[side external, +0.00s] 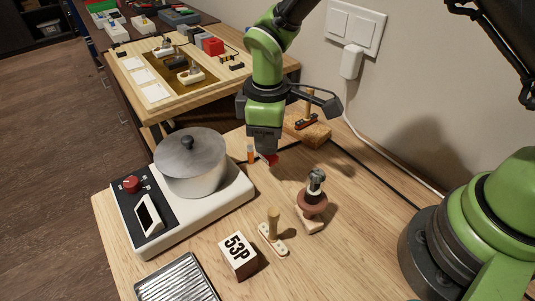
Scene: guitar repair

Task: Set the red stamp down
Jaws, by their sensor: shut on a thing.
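My gripper (264,151) points down over the middle of the wooden bench, just right of the pot. A small red piece, which I take to be the red stamp (272,160), shows right at its fingertips. The gripper is shut on it. Most of the stamp is hidden by the fingers, and I cannot tell whether its underside touches the bench. A thin orange and white upright thing (250,154) shows just left of the fingers.
A pot (190,160) stands on a white hotplate (215,210) at left. In front are a block marked 53P (238,256), a wooden-handled stamp (272,232), a dark-handled tool (314,197) and a metal tray (175,280). A wooden block (312,134) sits behind.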

